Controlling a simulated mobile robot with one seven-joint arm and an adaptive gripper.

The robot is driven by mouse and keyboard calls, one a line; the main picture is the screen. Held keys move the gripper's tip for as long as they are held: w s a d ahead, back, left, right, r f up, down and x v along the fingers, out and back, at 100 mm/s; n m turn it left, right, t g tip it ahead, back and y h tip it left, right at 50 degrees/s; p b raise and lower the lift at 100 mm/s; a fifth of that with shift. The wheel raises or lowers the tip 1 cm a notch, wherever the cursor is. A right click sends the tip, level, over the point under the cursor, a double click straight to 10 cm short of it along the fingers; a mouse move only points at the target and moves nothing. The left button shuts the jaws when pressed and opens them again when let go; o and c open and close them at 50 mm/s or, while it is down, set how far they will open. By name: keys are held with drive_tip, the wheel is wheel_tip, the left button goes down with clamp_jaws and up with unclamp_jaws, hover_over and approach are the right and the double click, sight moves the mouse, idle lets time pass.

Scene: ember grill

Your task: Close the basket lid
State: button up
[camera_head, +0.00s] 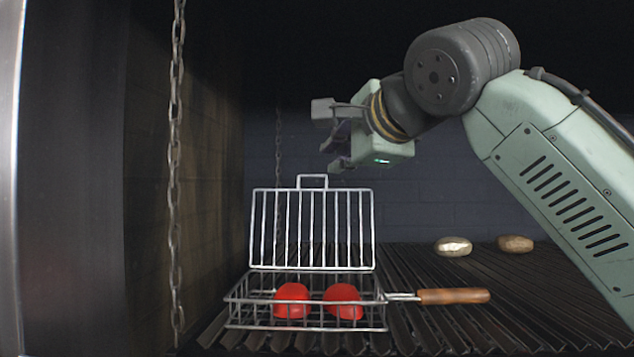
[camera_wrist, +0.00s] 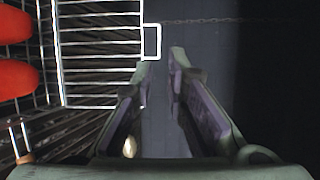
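The wire grilling basket (camera_head: 305,327) sits on the grill grate with two red food pieces (camera_head: 291,301) in it. Its lid (camera_head: 312,228) stands open, about upright, at the back edge, with a small loop handle (camera_head: 312,178) on top. A wooden-ended handle (camera_head: 453,296) extends right from the basket. My gripper (camera_head: 328,138) is empty, above and slightly right of the lid's loop. In the wrist view its fingers (camera_wrist: 162,62) are apart with a narrow gap.
Two potato-like items, one foil-bright (camera_head: 453,246) and one brown (camera_head: 515,243), lie on the grate (camera_head: 470,325) at the back right. A chain (camera_head: 176,150) hangs at the left, near the side wall. The space above the basket is free.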

sight(313, 176)
drive_tip(key=p+x, duration=0.2)
drive_tip(key=x, duration=0.8)
drive_tip(key=shift+f, duration=0.1)
drive_tip(key=shift+c, duration=0.5)
clamp_jaws()
